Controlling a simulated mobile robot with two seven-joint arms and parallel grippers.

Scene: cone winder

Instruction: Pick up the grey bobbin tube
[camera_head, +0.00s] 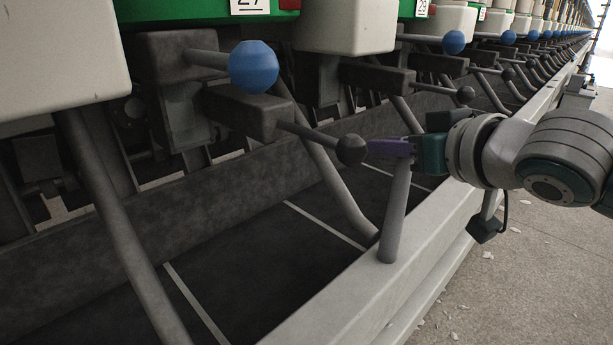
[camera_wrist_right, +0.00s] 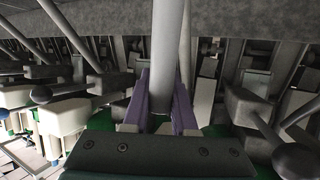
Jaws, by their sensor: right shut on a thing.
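The grey bobbin tube (camera_head: 396,212) is a plain, slightly tapered tube, a little tilted from upright. Its lower end shows against the pale rail along the machine's front; I cannot tell if it touches the rail. My right gripper (camera_head: 398,148), with purple fingers, comes in from the right and is shut on the tube's upper part. In the right wrist view the tube (camera_wrist_right: 167,55) runs up between the purple fingers (camera_wrist_right: 162,108). My left gripper is not in view.
A lever with a dark ball knob (camera_head: 351,149) is close left of my right fingers. A blue ball knob (camera_head: 254,66) sits higher left. The pale rail (camera_head: 345,305) borders a dark trough (camera_head: 255,265). Slanted grey bars cross the trough. The floor at right is open, with small scraps.

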